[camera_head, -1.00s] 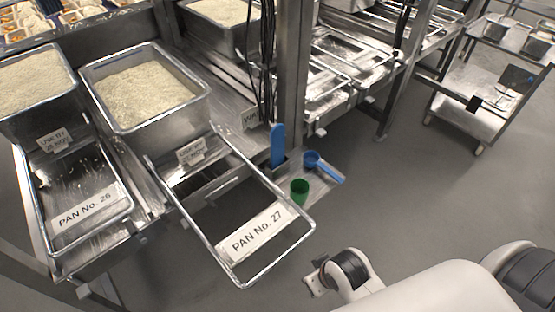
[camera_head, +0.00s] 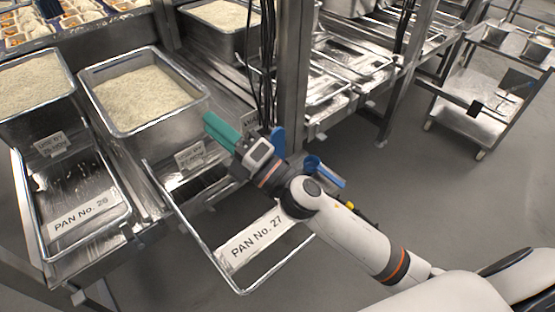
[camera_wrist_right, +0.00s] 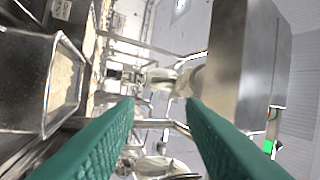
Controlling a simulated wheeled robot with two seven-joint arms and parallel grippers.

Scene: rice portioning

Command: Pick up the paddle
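The blue paddle (camera_head: 278,138) stands upright in its holder by the rack post. Its lower part is hidden behind my right gripper in the head view. My right gripper (camera_head: 214,124) has teal fingers and is over the front of the pan 27 station, to the left of the paddle and apart from it. In the right wrist view its two fingers (camera_wrist_right: 162,108) are spread with nothing between them. I cannot make out the paddle in the wrist view. My left gripper is not in view.
A blue scoop (camera_head: 325,172) lies right of the paddle. A pan of rice (camera_head: 145,92) stands behind the empty frame labelled PAN No. 27 (camera_head: 243,290). The steel post (camera_head: 292,75) with hanging cables is close behind the paddle. Open floor lies to the right.

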